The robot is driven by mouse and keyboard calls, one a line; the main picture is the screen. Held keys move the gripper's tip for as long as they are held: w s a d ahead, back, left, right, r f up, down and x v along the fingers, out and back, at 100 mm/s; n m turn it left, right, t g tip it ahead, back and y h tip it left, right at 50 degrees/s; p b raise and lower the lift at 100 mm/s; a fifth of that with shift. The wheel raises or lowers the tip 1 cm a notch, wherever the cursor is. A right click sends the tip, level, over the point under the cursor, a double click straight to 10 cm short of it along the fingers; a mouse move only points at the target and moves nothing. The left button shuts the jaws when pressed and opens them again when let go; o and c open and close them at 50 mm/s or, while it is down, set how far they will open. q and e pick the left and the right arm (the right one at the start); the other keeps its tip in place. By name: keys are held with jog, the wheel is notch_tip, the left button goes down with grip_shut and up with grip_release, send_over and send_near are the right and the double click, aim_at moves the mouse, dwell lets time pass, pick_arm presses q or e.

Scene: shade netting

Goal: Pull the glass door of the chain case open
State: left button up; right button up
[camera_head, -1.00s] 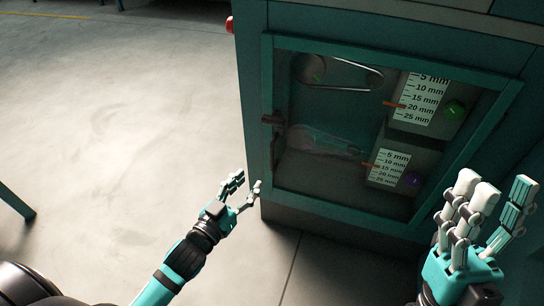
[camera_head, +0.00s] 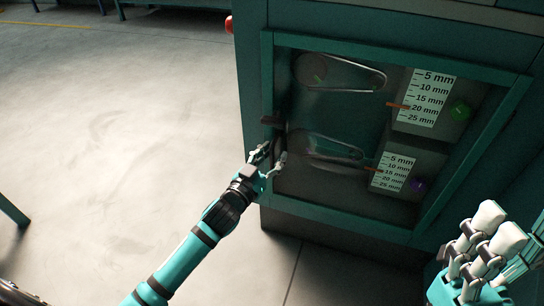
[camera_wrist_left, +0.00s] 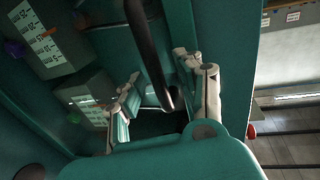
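The chain case's glass door (camera_head: 330,228) has a teal frame around a dark pane and looks shut. Its dark handle (camera_head: 271,120) is on the left side of the frame. My left gripper (camera_head: 271,155) is at the handle's lower part. In the left wrist view the dark handle bar (camera_wrist_left: 146,45) runs between the spread fingers of my left gripper (camera_wrist_left: 160,92), with gaps visible on both sides. That gripper is open; touch cannot be told. My right gripper (camera_head: 500,232) is open and empty, at the lower right in front of the case, partly cut off.
Behind the glass are two chain loops (camera_head: 340,75), two white millimetre scales (camera_head: 426,98), a green knob (camera_head: 460,111) and a purple knob (camera_head: 417,185). A red part (camera_head: 229,25) sticks out at the case's upper left. The floor (camera_head: 110,130) on the left is clear.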

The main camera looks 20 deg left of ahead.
pick_arm(q)
grip_shut()
jog(key=shift+s, duration=0.1)
dwell(0.4)
